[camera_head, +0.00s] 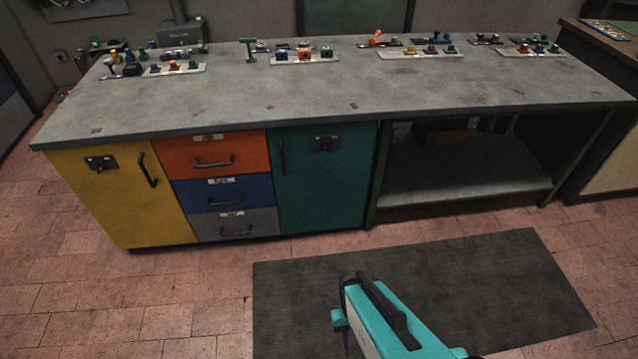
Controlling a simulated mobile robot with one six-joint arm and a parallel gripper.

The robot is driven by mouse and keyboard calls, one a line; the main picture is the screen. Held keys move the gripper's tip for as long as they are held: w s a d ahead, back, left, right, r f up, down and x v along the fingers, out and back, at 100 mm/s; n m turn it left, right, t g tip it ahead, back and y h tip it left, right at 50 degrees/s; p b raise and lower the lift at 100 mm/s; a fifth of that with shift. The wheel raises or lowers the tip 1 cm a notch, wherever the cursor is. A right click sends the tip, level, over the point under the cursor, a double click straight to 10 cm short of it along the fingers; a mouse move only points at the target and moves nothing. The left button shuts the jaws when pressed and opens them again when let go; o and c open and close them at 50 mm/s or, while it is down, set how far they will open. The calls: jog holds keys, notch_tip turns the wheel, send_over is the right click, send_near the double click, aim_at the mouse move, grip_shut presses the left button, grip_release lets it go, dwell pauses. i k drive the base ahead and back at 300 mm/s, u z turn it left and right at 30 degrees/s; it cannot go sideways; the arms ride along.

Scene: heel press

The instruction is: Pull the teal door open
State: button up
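The teal door (322,185) is in the front of the long workbench, right of the drawers, and looks shut. Its dark vertical handle (282,158) is near its upper left edge. A dark latch plate (326,143) sits near its top. My arm, teal with a black strip, reaches in from the bottom of the picture over the dark mat, well short of the door. My gripper cannot be made out, so its fingers are hidden.
Left of the door are orange (213,153), blue (226,193) and grey drawers, then a yellow door (128,195). Right of it is an open shelf bay (460,184). A dark mat (480,280) lies on the tiled floor, which is clear before the bench.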

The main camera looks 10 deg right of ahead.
aim_at(316, 189)
jog(key=z, duration=0.05)
jog(key=i, duration=0.2)
jog(key=u, duration=0.15)
jog(key=k, duration=0.75)
jog(key=u, duration=0.55)
jog(key=k, duration=0.65)
jog(key=u, duration=0.8)
jog(key=i, duration=1.3)
jog(key=z, duration=0.2)
